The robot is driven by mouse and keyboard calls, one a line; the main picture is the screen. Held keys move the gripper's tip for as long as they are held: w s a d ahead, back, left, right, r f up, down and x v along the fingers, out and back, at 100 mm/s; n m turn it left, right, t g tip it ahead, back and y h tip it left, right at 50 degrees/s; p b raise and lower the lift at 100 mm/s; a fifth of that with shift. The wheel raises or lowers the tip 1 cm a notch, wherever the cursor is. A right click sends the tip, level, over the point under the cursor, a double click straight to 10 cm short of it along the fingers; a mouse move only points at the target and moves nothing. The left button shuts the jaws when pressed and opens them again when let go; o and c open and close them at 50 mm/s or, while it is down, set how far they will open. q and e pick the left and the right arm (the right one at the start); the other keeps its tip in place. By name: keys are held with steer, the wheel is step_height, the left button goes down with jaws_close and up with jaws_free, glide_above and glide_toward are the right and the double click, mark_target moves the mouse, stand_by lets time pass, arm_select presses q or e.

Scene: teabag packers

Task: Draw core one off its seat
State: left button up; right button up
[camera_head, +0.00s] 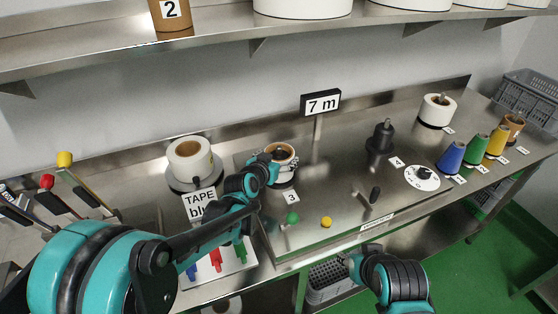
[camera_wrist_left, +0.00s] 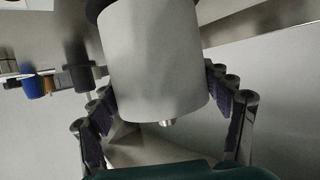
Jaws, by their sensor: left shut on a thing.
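A pale core with a brown rim (camera_head: 289,149) stands upright on a dark seat beside the sign 3. I cannot read a mark naming it core one. My left gripper (camera_head: 270,164) is shut on this core from the near left side and hides part of it. In the left wrist view the core (camera_wrist_left: 155,65) is a large pale cylinder between the two fingers. A metal spindle tip (camera_wrist_left: 168,123) shows past its end, and a dark base is at its other end. My right gripper (camera_head: 350,262) is low at the table's front; its fingers do not show clearly.
A white tape roll (camera_head: 189,161) stands left of the core. A dark post (camera_head: 382,138) stands at sign 4, and another white roll (camera_head: 437,111) is farther right. Coloured cones (camera_head: 452,156) line the right side. The 7 m sign (camera_head: 320,103) stands behind.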

arm_select(q)
step_height(320, 180, up, 10)
steer(key=p, duration=0.3)
steer(key=shift+f+p, duration=0.1)
steer(key=shift+p, duration=0.25)
steer(key=shift+r+p, duration=1.55)
steer(key=shift+r, duration=0.4)
steer(key=shift+f, duration=0.1)
